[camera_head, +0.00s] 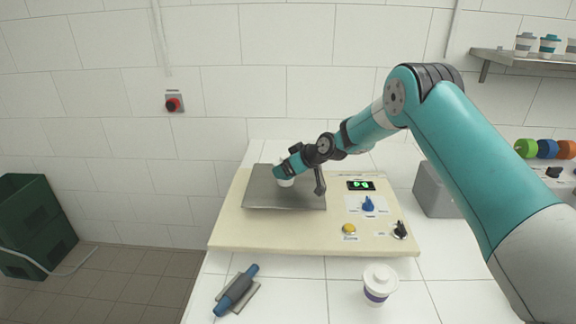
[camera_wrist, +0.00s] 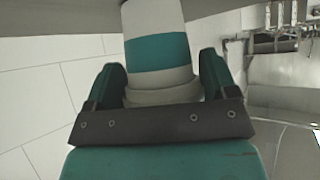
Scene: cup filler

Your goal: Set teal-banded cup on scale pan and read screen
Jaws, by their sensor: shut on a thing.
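The teal-banded cup (camera_wrist: 157,52) is between my gripper's fingers (camera_wrist: 164,82) in the wrist view, white with a wide teal band. I cannot tell whether the cup's base touches the pan. The screen (camera_head: 361,185) to the right of the pan is lit with green digits, too small to read surely.
A blue-ended tool (camera_head: 236,290) lies at the front left. A blue knob (camera_head: 368,204), yellow button (camera_head: 349,228) and black knob (camera_head: 400,229) are on the board (camera_head: 300,238).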

